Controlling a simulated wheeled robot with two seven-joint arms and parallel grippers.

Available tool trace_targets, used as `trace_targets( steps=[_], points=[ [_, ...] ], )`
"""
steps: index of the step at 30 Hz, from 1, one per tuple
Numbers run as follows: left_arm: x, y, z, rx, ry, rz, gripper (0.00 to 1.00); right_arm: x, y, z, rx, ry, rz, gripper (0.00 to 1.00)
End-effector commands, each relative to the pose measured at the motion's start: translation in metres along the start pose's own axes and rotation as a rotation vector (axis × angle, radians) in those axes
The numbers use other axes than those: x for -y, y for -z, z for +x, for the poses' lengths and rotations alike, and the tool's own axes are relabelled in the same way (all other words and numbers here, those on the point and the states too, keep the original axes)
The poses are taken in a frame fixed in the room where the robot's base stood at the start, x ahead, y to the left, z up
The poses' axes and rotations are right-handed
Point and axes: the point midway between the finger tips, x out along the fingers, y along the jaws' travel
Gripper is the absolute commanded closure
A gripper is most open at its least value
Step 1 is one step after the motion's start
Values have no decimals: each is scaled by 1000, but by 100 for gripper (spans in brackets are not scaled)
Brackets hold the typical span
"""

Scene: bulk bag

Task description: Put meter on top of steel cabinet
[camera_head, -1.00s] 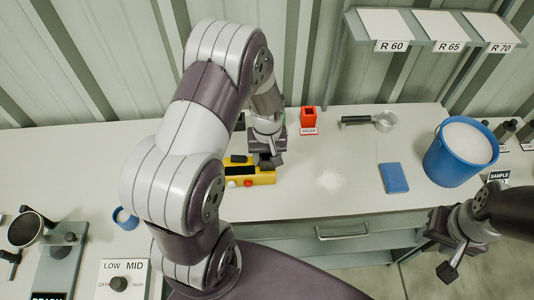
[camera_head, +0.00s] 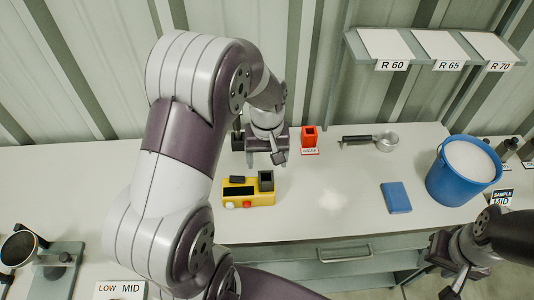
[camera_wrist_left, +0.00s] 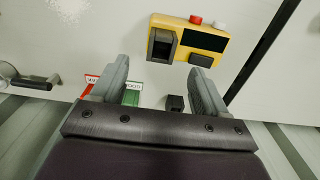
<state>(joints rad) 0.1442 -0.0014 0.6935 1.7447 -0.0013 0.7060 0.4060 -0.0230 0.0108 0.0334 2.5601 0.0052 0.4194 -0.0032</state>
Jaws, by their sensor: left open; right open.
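The yellow meter (camera_head: 249,192) lies on the white worktop, with a dark display, a dark upright block at one end and red and white buttons. It also shows in the left wrist view (camera_wrist_left: 188,40), just beyond the fingertips. My left gripper (camera_head: 278,158) is open and empty, behind the meter and apart from it; in the wrist view its two fingers (camera_wrist_left: 160,82) are spread with nothing between them. My right gripper (camera_head: 455,281) is open at the lower right, away from the meter. A grey cabinet front with a drawer (camera_head: 345,253) shows below the worktop; its top is not separately visible.
A red holder (camera_head: 308,136) stands near my left gripper. A scoop (camera_head: 383,142), a blue pad (camera_head: 396,197) and a blue bucket (camera_head: 462,172) are to the right. A labelled shelf (camera_head: 437,44) hangs above. Worktop around the white powder patch is mostly clear.

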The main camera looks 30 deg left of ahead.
Motion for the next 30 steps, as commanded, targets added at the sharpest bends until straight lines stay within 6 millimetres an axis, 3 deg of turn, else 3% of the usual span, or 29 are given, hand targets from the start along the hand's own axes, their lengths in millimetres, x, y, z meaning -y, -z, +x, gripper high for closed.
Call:
trace_targets(
  steps=[3, 8, 15, 18, 30],
  points=[
    [0, 0, -22, -2, -1, 0, 26, 0, -1, 6, 0, 0, 0, 57],
    [-2, -8, -37, -6, -3, 41, 26, 0, -1, 7, 0, 0, 0, 57],
    [-4, -80, -27, -86, -31, 441, 26, 0, -1, 6, 0, 0, 0, 57],
    [0, -99, -23, -109, -36, 544, 26, 0, -1, 6, 0, 0, 0, 57],
    [2, -105, -21, -116, -37, 572, 26, 0, -1, 6, 0, 0, 0, 57]
  ],
)
